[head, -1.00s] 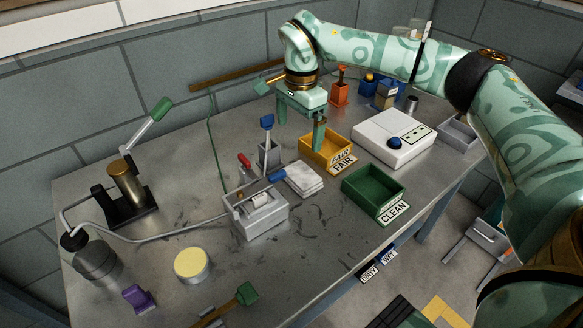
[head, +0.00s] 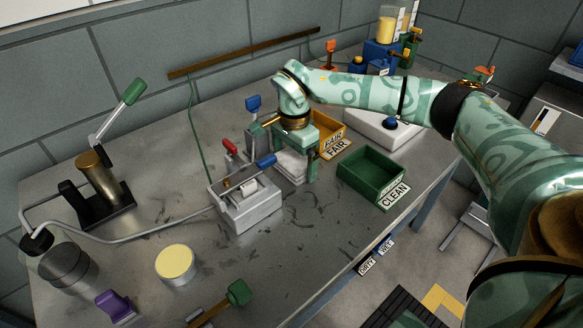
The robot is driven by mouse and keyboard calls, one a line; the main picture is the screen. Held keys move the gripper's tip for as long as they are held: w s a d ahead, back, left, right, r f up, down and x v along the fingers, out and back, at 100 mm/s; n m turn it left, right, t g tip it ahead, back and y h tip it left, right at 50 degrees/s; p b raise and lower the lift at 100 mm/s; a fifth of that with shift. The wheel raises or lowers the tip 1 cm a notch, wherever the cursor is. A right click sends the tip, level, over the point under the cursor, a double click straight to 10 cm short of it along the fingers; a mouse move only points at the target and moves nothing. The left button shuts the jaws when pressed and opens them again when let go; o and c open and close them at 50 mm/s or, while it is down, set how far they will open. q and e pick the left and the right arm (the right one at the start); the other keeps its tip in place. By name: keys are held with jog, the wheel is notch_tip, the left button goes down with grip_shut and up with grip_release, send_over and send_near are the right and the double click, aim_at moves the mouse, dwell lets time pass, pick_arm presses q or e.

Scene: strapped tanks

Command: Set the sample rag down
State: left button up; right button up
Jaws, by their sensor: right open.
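A pile of folded white cloth (head: 291,166) lies on the metal table, partly hidden by my right gripper. I cannot tell whether the sample rag is part of this pile. My right gripper (head: 293,165) is open, pointing down over the cloth. One finger shows at the cloth's right side; the other is mostly hidden. I see no separate rag between the fingers. The yellow FAIR bin (head: 330,138) is just behind the gripper, partly covered by it. The green CLEAN bin (head: 371,177) stands to its right, and looks empty. My left gripper is out of view.
A grey device (head: 247,207) with red and blue handles stands close left of the gripper. A lever press (head: 102,180) and yellow-topped tin (head: 175,264) are at left.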

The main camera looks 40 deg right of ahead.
jog(key=shift+f, duration=0.5)
jog(key=shift+r, duration=0.2)
jog(key=c, duration=0.8)
jog(key=shift+o, duration=0.2)
